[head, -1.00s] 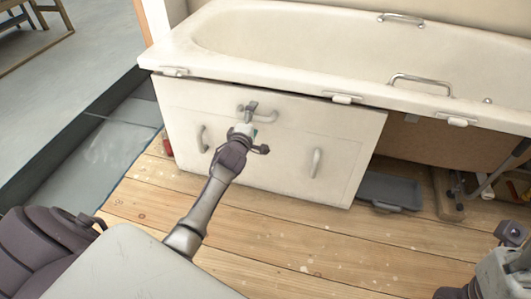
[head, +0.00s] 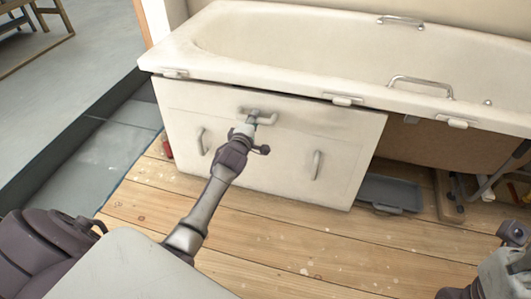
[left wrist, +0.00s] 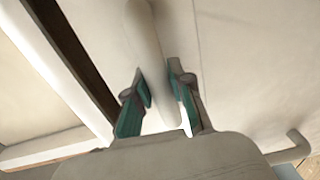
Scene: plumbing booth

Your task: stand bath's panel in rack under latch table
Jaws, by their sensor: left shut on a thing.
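The bath's white panel (head: 280,150) stands upright under the front rim of the bath (head: 270,70), tilted slightly in the picture. It carries a middle handle (head: 275,120) and two side handles. My left gripper (head: 255,118) is shut on the middle handle. In the left wrist view, its teal-padded fingers (left wrist: 160,95) lie on both sides of the white handle bar (left wrist: 145,40). My right gripper's fingers are not seen; only parts of my right arm show at the lower right. I cannot make out the rack or the latch table.
White clips (head: 345,99) sit along the bath rim. A grey tray (head: 388,192) lies on the plank floor (head: 330,240) right of the panel, near an open space under the bath. A wooden frame (head: 60,25) stands at the far upper left. The planks in front are clear.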

